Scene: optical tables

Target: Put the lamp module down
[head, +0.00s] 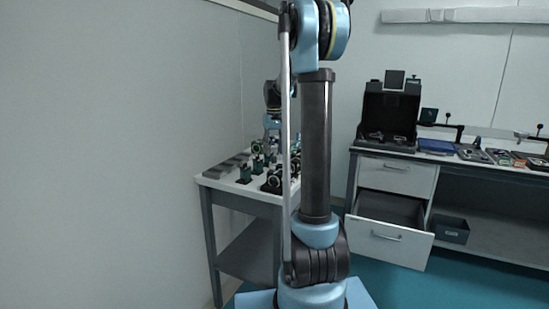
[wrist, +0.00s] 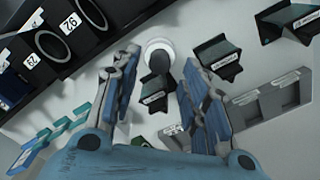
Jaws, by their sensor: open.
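In the wrist view my gripper (wrist: 160,65) is open, its two fingers spread apart above a pale table top. A dark knob-like piece (wrist: 158,84) in front of a white round disc (wrist: 157,52) shows between the fingers; a gap shows on both sides of it. It may be the lamp module, but I cannot tell for sure. In the head view the end of my arm reaches down over the left table (head: 215,183), among small dark and green parts. My own arm hides part of that spot, and no lamp module can be made out there.
In the wrist view, black housings with number labels (wrist: 70,24) stand upper left. Dark labelled blocks (wrist: 217,56) and a grey holder (wrist: 270,103) lie right; teal clips (wrist: 48,140) lie lower left. In the head view, a wall is close left and a drawer (head: 388,238) stands open right.

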